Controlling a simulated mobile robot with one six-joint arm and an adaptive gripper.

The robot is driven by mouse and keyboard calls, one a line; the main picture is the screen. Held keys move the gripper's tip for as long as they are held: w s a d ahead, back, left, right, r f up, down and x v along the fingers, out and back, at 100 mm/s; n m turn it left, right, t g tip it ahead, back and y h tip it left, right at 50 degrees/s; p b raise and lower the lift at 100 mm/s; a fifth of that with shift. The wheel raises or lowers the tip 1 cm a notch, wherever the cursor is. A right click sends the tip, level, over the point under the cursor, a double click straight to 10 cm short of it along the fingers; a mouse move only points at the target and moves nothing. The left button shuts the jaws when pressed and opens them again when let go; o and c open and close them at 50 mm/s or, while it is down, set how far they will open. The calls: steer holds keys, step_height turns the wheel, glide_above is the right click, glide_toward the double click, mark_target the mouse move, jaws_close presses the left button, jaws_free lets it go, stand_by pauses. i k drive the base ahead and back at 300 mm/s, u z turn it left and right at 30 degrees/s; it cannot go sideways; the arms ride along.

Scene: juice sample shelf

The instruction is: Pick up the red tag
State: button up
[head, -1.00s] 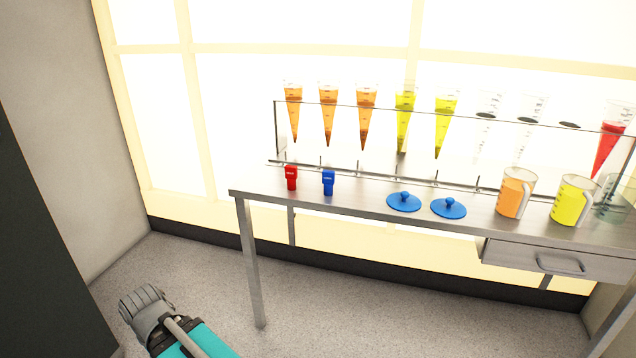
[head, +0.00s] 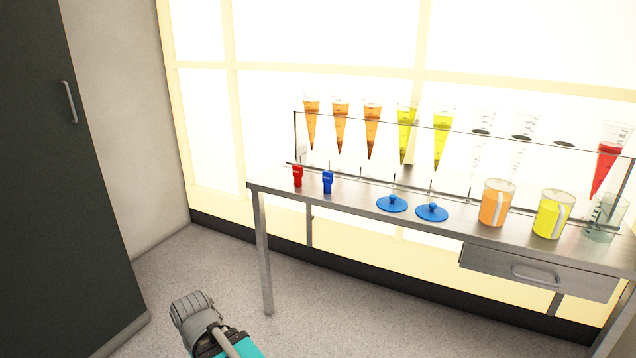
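The red tag (head: 297,176) stands near the left end of the metal table, close to the lower front edge of the clear rack. The blue tag (head: 327,182) is just to its right, with a small gap between them. The grey ridged end of my arm, which looks like my gripper (head: 190,307), is low in the head view. It is over the floor, left of and below the table, well apart from the red tag. Its fingertips cannot be made out, so its opening is unclear.
The clear rack (head: 380,121) holds several cones with orange, yellow and red contents. Two blue lids (head: 392,203) (head: 432,212), an orange jug (head: 496,203) and a yellow jug (head: 551,214) stand rightward. A dark cabinet (head: 60,190) is at left. Floor before the table is clear.

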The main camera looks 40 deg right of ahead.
mark_target(297, 170)
steer(key=u, duration=0.05)
steer(key=k, duration=0.9)
steer(key=z, duration=1.55)
steer(key=i, duration=1)
steer(key=z, duration=0.05)
